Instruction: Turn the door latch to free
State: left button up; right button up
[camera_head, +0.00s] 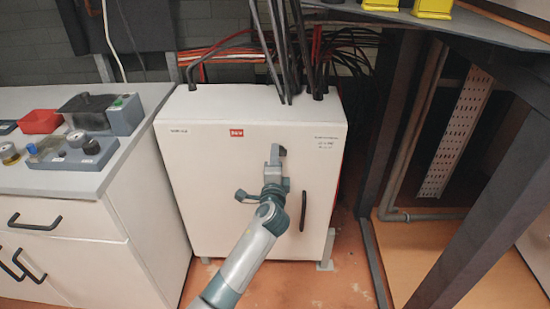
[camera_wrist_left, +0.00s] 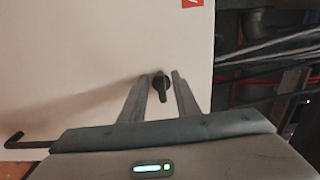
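The white cabinet door (camera_head: 225,185) with a red label stands shut in the head view. In the left wrist view the small black door latch (camera_wrist_left: 161,82) sits on the white door face (camera_wrist_left: 70,60), its lever pointing down in that picture. My left gripper (camera_head: 277,152) is in front of the upper right part of the door and hides the latch in the head view. In the left wrist view my left gripper (camera_wrist_left: 159,77) is open, one finger on each side of the latch, with small gaps. Whether a finger touches it, I cannot tell. My right gripper is not in view.
A black door handle (camera_head: 303,211) is right of my left arm. Black cables (camera_head: 285,50) rise from the cabinet top. A grey counter (camera_head: 60,180) with devices stands left. A dark metal frame (camera_head: 385,130) stands right. Some orange floor (camera_head: 350,270) is clear.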

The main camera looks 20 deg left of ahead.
pick_arm(q)
jog(key=shift+s+d, duration=0.1)
jog(key=v, duration=1.7)
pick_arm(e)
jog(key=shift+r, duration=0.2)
pick_arm(q)
jog(key=shift+s, duration=0.1)
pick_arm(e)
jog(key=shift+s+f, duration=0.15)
